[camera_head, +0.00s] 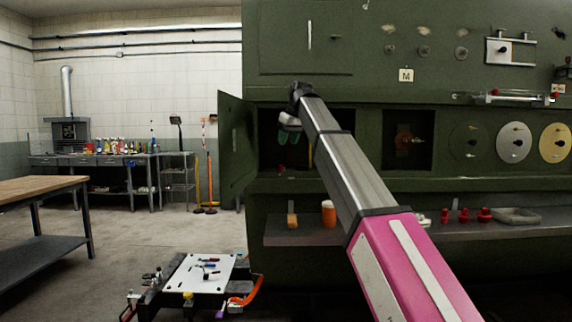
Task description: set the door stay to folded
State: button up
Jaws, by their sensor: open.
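A dark green door (233,150) stands swung open at the left edge of a bay in the green fuselage panel (375,95). I cannot make out the door stay clearly; it is too small or hidden near the bay. My gripper (288,137), with green fingertips, is at the upper left of the bay opening, right of the open door. It is open, and I see nothing held in it. My arm crosses in front of the bay and hides its right part. A small reddish thing (282,172) shows low in the bay.
A ledge (300,238) below the bay carries an orange cup (328,213), an orange-brown block (292,220) and several red pieces. A white-topped cart (205,273) stands at lower left. A wooden table (35,188) is farther left, with open floor between.

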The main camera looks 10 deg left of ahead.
aim_at(282, 168)
jog(key=x, duration=1)
jog(key=shift+f, duration=0.1)
grip_shut()
